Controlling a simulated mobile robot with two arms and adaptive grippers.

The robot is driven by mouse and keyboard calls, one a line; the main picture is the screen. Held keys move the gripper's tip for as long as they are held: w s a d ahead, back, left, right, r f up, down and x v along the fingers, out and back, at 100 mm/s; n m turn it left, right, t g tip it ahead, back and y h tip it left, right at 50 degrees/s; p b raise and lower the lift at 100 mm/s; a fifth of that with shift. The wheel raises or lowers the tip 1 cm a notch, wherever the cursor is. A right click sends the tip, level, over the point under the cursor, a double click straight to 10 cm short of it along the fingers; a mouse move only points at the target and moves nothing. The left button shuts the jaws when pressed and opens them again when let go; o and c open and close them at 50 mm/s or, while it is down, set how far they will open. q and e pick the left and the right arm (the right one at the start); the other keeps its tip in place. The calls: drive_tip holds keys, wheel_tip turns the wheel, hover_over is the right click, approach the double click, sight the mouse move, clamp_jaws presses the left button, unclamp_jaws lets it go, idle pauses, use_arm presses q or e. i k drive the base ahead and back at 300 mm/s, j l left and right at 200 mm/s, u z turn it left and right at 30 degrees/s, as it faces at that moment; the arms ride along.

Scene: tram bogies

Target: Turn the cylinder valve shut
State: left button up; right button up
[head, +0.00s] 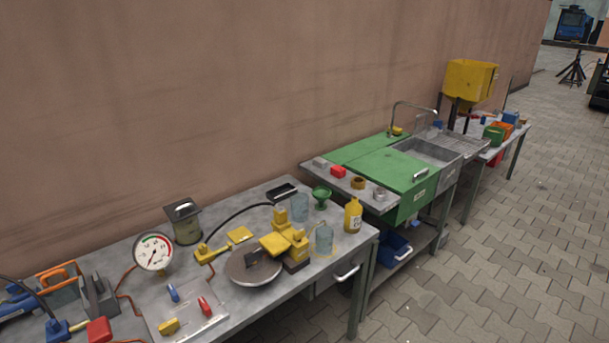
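I cannot tell for sure which part is the cylinder valve. In the head view a grey plate (166,311) on the near bench carries a blue lever or knob (173,293), a red one (205,306) and a yellow one (169,327). A round pressure gauge (153,252) with a white face stands behind the plate. A yellow block-shaped device (297,245) stands to the right, by a round grey disc (254,266). Neither of my grippers is in view.
The near bench (237,320) stands along a brown wall and holds a grey canister (186,222), a yellow bottle (353,215) and glass jars (323,238). A green bench with a sink (429,151) stands beyond. The paved floor (500,250) at the right is clear.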

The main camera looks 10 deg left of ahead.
sight(175, 298)
drive_tip(key=u, duration=1.25)
